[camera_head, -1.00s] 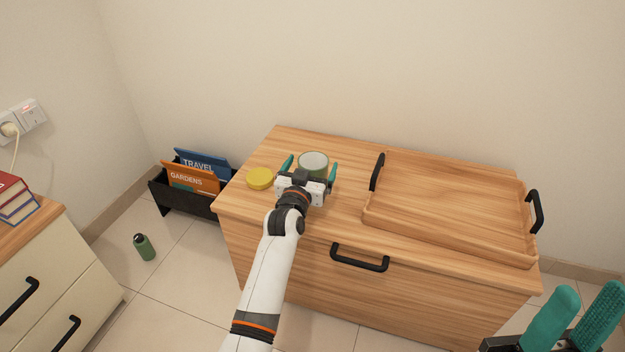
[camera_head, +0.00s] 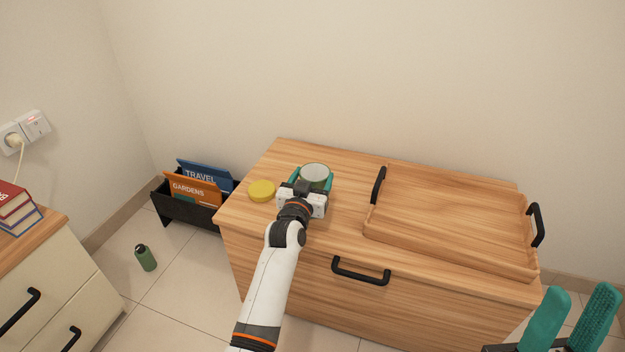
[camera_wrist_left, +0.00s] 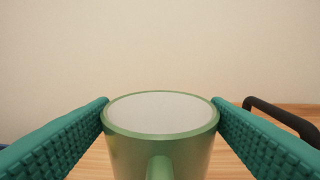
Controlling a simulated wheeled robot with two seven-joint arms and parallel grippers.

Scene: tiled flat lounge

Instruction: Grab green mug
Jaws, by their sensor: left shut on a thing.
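The green mug (camera_head: 316,175) stands on the wooden chest's top, with a pale inside. In the left wrist view the mug (camera_wrist_left: 160,135) is upright, its handle facing the camera. My left gripper (camera_head: 313,181) is shut on the mug, with one teal finger on each side of it near the rim. The mug's lower part is partly hidden behind the gripper in the head view. My right gripper (camera_head: 570,322) is at the lower right corner, its teal fingers apart with nothing between them.
A wooden tray (camera_head: 450,220) with black handles lies on the chest (camera_head: 345,210), right of the mug. A yellow round item (camera_head: 262,191) lies just left of the gripper. A black rack (camera_head: 185,210) with books and a green bottle (camera_head: 146,257) are on the floor at left.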

